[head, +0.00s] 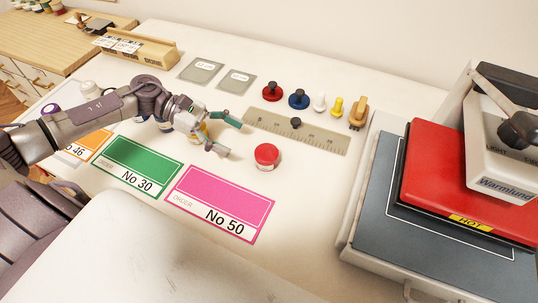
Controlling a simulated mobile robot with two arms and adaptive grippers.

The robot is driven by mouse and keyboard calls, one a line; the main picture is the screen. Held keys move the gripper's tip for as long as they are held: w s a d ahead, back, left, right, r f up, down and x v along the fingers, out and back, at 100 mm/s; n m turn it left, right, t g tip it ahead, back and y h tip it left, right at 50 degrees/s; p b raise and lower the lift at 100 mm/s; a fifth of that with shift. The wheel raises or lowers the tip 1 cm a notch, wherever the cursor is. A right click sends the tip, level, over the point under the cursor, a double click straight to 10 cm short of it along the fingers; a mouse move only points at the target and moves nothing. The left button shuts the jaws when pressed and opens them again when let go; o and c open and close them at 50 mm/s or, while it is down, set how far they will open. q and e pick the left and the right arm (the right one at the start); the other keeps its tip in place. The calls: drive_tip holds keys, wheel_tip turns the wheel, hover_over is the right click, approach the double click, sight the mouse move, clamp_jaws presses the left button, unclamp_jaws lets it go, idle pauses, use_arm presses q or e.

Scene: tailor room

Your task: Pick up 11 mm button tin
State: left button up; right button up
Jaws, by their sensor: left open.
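A small round tin (266,155) with a red lid and pale side stands upright on the white table, just above the pink card. Its size label is too small to read, so I cannot tell if it is the 11 mm one. My left gripper (231,138) is open, with its fingers pointing right toward the red tin, a short gap apart from it. Other round containers are partly hidden behind and under my left gripper and wrist; their labels cannot be read. My right gripper is not in view.
A pink No 50 card (215,197) and a green No 30 card (140,164) lie in front. A ruler plate (320,139) lies behind the red tin, with red (272,92) and blue (298,99) knobbed pieces beyond. A heat press (455,185) marked HOT stands right.

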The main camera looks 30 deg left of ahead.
use_arm(q)
drive_tip(key=p, duration=0.2)
approach(277, 164)
drive_tip(key=d, duration=0.2)
drive_tip(key=w+d, duration=0.1)
drive_tip(key=shift+d+r, duration=0.15)
drive_tip(key=shift+r, duration=0.1)
drive_tip(key=shift+w+d+f, duration=0.15)
drive_tip(key=shift+d+f, duration=0.1)
drive_tip(key=shift+d, duration=0.2)
drive_tip(key=shift+w+d+p, duration=0.1)
drive_tip(key=shift+d+p, duration=0.2)
drive_tip(key=shift+d, duration=0.1)
drive_tip(key=p+x, duration=0.1)
drive_tip(key=x, duration=0.2)
drive_tip(key=shift+d+f+p, duration=0.15)
drive_tip(key=shift+d+p, duration=0.1)
drive_tip(key=shift+p, duration=0.15)
drive_tip(key=shift+w+d+f, duration=0.1)
drive_tip(key=shift+d+f, duration=0.2)
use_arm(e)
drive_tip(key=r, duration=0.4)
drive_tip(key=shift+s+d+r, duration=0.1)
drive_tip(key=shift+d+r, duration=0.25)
use_arm(q)
drive_tip(key=shift+c, duration=0.3)
drive_tip(key=c, duration=1.2)
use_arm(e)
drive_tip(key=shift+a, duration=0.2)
